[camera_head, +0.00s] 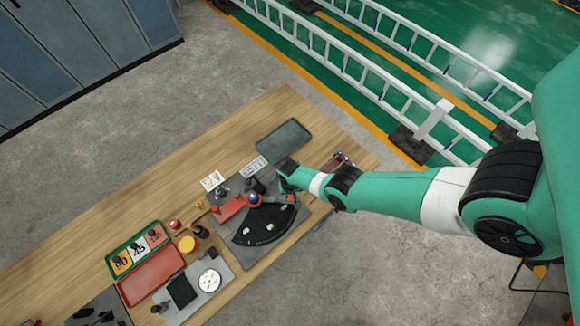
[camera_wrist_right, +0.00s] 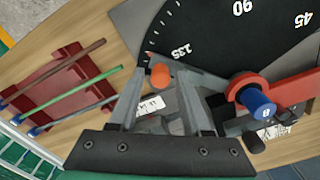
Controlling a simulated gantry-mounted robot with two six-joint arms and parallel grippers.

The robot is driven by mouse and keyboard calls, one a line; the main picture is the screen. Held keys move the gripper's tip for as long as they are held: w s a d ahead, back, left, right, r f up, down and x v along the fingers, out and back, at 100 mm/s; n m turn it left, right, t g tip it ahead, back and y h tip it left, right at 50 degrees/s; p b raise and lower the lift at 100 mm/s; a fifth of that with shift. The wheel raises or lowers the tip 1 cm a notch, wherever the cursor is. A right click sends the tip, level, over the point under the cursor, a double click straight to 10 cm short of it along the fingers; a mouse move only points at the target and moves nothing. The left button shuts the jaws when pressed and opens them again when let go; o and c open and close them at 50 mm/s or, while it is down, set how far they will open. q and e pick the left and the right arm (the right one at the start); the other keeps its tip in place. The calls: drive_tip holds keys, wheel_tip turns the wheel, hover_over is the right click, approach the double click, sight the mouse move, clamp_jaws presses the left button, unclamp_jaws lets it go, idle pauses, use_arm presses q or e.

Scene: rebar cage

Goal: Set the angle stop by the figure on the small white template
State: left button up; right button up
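The angle stop stands on a grey plate, with a black fan-shaped scale (camera_head: 264,225) and a red arm (camera_head: 230,208) with a blue knob (camera_head: 253,198). The right wrist view shows the scale (camera_wrist_right: 215,32) with figures 90, 45 and 135, and the blue knob (camera_wrist_right: 258,103) in a red ring. My right gripper (camera_head: 284,172) is over the plate's far side. Its fingers (camera_wrist_right: 165,72) are apart, with an orange peg (camera_wrist_right: 160,76) between their tips; contact is unclear. A small white card (camera_head: 212,181), perhaps the template, lies beside the plate; its print is unreadable. My left gripper is out of view.
A green tray (camera_head: 113,273) holds figure cards, next to a red tray (camera_head: 150,276). A grey tray (camera_head: 284,141) lies at the far end. A red rack (camera_wrist_right: 62,88) holds several coloured rods. A yellow round piece (camera_head: 187,244) stands mid-bench.

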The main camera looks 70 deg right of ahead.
clamp_jaws()
idle(1.2)
